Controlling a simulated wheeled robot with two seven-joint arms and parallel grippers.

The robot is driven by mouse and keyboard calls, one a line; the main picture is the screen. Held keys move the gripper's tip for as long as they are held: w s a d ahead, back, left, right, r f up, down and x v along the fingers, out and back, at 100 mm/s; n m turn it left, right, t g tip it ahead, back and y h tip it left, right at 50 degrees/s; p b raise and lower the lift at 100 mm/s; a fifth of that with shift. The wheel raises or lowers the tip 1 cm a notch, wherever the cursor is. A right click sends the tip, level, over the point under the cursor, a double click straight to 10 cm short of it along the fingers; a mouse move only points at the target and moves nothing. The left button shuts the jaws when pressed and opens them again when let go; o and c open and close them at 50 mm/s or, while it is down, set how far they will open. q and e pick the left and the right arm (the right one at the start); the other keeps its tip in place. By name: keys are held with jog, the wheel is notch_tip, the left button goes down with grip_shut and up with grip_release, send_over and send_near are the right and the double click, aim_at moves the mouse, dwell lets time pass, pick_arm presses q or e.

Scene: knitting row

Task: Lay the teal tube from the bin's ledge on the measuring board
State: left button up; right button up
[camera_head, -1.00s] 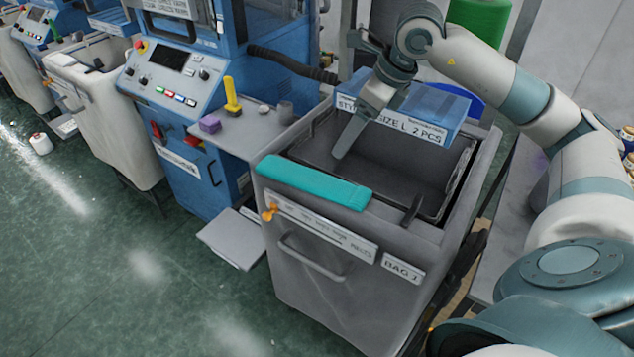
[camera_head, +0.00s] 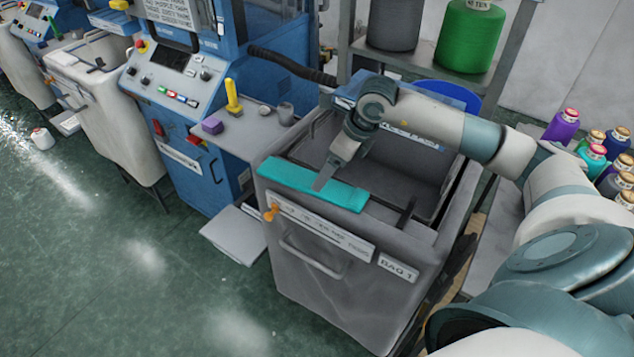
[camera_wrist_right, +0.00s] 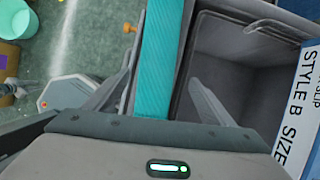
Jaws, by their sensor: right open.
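The teal tube (camera_head: 312,186) lies flat along the near ledge of the grey bin (camera_head: 335,285). My right gripper (camera_head: 322,184) is open at the tube's middle, pointing down. In the right wrist view the tube (camera_wrist_right: 159,60) runs between the two spread fingers of the gripper (camera_wrist_right: 163,78), with gaps on both sides. How far the fingertips reach down beside the tube is hard to tell. My left gripper is not in view. I cannot pick out the measuring board with certainty.
The bin's deep opening (camera_head: 405,170) is behind the tube. An orange knob (camera_head: 271,212) sticks out at its front left. A grey side shelf (camera_head: 250,128) holds a yellow part, a purple block (camera_head: 212,125) and a small cup. Thread cones (camera_head: 562,125) stand at right.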

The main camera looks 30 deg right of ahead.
aim_at(311, 183)
jog(key=shift+w+a+f+p, duration=0.5)
jog(key=shift+f+p, duration=0.2)
jog(key=shift+p, duration=0.45)
jog(key=shift+p+x, duration=0.6)
jog(key=shift+x, duration=0.45)
jog(key=shift+w+a+f, duration=0.15)
jog(key=shift+f, duration=0.5)
jog(key=c, duration=1.1)
